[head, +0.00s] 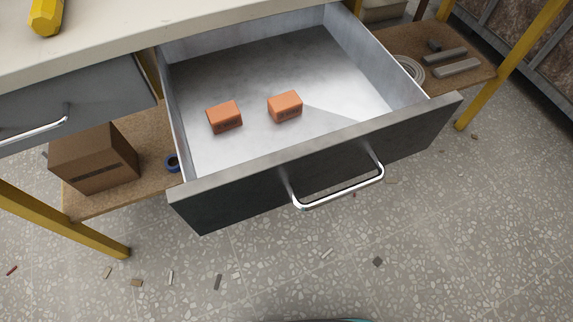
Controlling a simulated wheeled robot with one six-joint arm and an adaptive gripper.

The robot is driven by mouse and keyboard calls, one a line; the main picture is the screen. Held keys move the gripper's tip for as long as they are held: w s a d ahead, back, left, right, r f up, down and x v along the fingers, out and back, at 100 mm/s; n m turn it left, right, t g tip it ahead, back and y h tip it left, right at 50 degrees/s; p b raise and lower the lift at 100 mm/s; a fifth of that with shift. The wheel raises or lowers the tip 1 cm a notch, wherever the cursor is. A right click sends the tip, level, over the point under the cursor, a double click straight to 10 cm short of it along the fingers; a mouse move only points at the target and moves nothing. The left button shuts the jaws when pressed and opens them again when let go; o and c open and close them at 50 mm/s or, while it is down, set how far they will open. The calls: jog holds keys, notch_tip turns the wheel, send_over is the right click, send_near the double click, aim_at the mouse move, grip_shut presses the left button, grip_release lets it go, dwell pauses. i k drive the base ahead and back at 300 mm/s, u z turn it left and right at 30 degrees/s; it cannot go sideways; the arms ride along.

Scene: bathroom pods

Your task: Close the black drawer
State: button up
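The black drawer (412,138) is pulled far out from under the workbench in the head view. Its dark front faces me and carries a curved chrome handle (340,194). The drawer's light grey metal inside is open to view. Two small orange boxes lie in it, one on the left (224,117) and one nearer the middle (285,106). My gripper does not show in the head view.
A pale worktop (110,30) with a yellow object (46,17) lies above. A grey drawer (70,98) at left looks shut. Small debris dots the speckled floor.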

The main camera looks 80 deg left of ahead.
aim_at(363, 113)
jog(key=k, duration=0.25)
jog(key=u, duration=2)
jog(key=k, duration=0.5)
jog(key=u, duration=0.9)
